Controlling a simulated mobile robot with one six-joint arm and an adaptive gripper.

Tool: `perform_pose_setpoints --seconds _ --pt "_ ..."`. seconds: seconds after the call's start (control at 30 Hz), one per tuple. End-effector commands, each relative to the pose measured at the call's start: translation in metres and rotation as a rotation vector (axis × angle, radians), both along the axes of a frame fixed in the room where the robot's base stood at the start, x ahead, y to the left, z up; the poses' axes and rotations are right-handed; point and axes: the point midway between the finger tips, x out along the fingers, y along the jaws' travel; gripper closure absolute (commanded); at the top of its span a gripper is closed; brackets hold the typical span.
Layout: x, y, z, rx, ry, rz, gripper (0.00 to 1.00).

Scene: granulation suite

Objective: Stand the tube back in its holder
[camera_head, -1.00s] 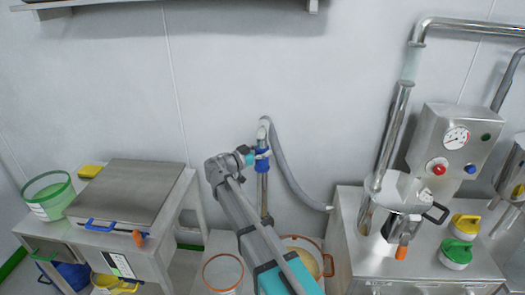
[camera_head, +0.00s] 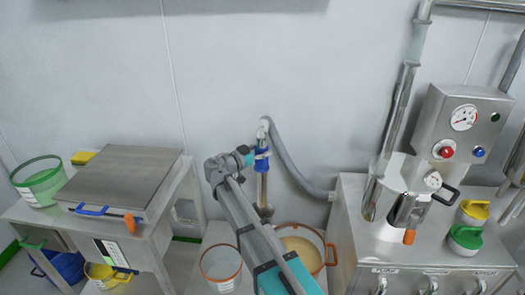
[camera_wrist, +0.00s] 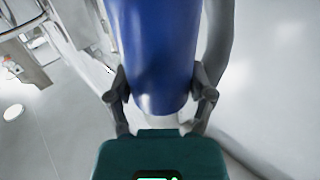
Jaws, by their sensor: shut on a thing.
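The tube is a steel pipe (camera_head: 262,187) with a blue sleeve (camera_head: 262,160), joined at its top to a grey hose (camera_head: 290,170). It hangs about upright in front of the wall. My gripper (camera_head: 250,156) is shut on the blue sleeve. In the wrist view the blue sleeve (camera_wrist: 153,55) fills the space between the two fingers (camera_wrist: 160,100). A small round dark piece (camera_head: 265,210) shows at the pipe's lower end; I cannot tell whether it is the holder or touches the pipe.
An orange-rimmed tub (camera_head: 330,262) of pale powder stands below right of the tube, and an empty-looking orange-rimmed container (camera_head: 221,277) below left. A steel cabinet (camera_head: 350,215) with a gauge unit stands right. A bench (camera_head: 165,205) with a flat steel platform stands left.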

Motion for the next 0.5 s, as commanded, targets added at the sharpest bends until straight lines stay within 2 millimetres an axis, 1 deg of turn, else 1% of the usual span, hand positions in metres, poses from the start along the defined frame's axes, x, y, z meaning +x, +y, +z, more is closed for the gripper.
perform_pose_setpoints --seconds 0.13,0.47,0.5 --pt "-0.0001 0.0001 -0.0043 -0.001 -0.001 0.0 0.92" --pt "-0.0001 0.0001 -0.0041 -0.001 -0.001 0.0 0.92" --pt "-0.0001 0.0001 -0.0041 -0.001 -0.001 0.0 0.27"
